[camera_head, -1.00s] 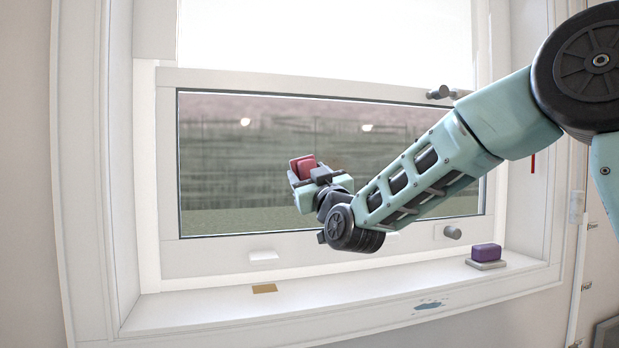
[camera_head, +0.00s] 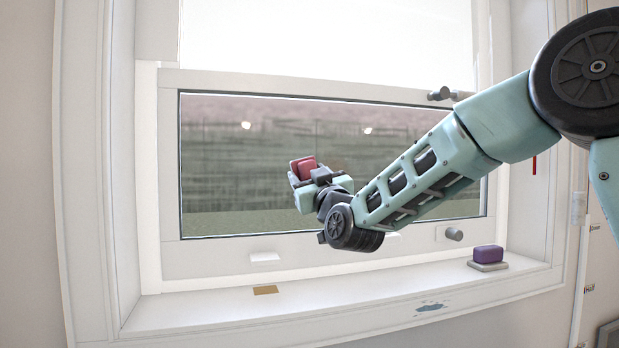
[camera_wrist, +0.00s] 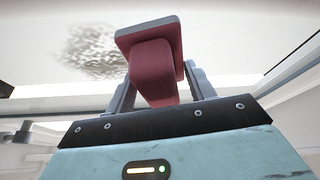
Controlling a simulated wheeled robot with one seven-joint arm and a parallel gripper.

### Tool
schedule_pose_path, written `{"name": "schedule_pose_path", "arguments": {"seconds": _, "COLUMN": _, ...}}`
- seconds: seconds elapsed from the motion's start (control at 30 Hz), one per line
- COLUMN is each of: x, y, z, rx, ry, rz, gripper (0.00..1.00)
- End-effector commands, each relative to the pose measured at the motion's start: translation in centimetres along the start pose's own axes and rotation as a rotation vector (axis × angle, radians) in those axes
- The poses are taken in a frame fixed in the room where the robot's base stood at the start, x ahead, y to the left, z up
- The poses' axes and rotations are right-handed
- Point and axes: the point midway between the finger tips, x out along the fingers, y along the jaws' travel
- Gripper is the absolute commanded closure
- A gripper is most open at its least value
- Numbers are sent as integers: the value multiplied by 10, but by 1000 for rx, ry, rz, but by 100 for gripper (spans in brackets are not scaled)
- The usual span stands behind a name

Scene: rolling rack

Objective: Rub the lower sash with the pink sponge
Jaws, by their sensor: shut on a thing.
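The pink sponge (camera_head: 304,167) is a reddish-pink block with a broader, flat pad end, held in my gripper (camera_head: 309,178). In the wrist view the sponge (camera_wrist: 152,68) sits between the two fingers of my gripper (camera_wrist: 155,85), its pad facing away from the palm. The lower sash (camera_head: 218,258) is a white frame around a dark-edged pane. The sponge is in front of the middle of this pane in the head view. I cannot tell whether it touches the glass. A grey speckled smudge (camera_wrist: 90,50) shows beside the pad in the wrist view.
A purple sponge (camera_head: 487,254) rests on a small pale dish at the right of the sill (camera_head: 350,299). A tan patch (camera_head: 266,290) and a grey-blue mark (camera_head: 429,307) are on the sill. Knobs (camera_head: 454,234) and a sash lift (camera_head: 264,257) stick out from the frame.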

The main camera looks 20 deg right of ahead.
Motion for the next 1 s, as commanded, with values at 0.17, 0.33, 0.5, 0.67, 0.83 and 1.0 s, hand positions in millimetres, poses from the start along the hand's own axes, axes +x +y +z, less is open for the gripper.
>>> {"name": "schedule_pose_path", "arguments": {"seconds": 0.17, "x": 2, "y": 0, "z": 2, "rx": 0, "ry": 1, "rz": 1, "gripper": 64}}
{"name": "schedule_pose_path", "arguments": {"seconds": 0.33, "x": 4, "y": 0, "z": 2, "rx": 0, "ry": 1, "rz": 1, "gripper": 64}}
{"name": "schedule_pose_path", "arguments": {"seconds": 0.5, "x": 7, "y": 0, "z": 3, "rx": 0, "ry": 1, "rz": 0, "gripper": 64}}
{"name": "schedule_pose_path", "arguments": {"seconds": 0.67, "x": 7, "y": 0, "z": 3, "rx": 0, "ry": 0, "rz": 0, "gripper": 64}}
{"name": "schedule_pose_path", "arguments": {"seconds": 0.83, "x": 7, "y": 0, "z": 3, "rx": 0, "ry": 1, "rz": 0, "gripper": 64}}
{"name": "schedule_pose_path", "arguments": {"seconds": 1.0, "x": 8, "y": 0, "z": 3, "rx": 0, "ry": 1, "rz": 0, "gripper": 64}}
